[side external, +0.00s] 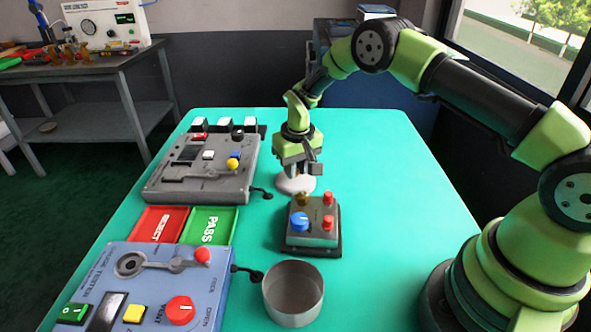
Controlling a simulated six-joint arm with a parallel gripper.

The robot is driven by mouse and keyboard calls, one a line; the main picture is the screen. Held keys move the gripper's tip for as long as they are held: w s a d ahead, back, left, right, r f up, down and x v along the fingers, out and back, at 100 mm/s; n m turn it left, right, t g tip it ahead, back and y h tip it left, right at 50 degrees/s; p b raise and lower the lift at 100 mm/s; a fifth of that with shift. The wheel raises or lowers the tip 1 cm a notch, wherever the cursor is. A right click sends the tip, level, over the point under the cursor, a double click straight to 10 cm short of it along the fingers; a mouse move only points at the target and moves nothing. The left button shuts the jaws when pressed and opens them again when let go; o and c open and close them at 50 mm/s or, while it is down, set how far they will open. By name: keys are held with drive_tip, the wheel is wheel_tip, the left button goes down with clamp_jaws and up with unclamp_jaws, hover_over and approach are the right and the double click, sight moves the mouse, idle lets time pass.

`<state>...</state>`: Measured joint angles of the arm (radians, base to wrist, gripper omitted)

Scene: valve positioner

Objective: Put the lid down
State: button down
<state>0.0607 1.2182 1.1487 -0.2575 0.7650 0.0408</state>
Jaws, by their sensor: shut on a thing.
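My gripper (298,170) points down at the far middle of the teal table, behind the small grey valve unit. It is shut on a pale, round, disc-like piece, the lid (296,185). The gripper hides the lid's upper part. I cannot tell whether the lid touches the table or hangs just above it. An open round metal cup (293,290) stands near the table's front.
A grey tester (180,187) stands at the left back and a blue tester (140,295) at the left front. Red REJECT (160,222) and green PASS (209,225) trays lie between them. The table (390,200) is clear on the right.

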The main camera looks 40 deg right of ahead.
drive_tip(key=shift+f, duration=0.45)
drive_tip(key=shift+f, duration=0.1)
drive_tip(key=c, duration=1)
unclamp_jaws()
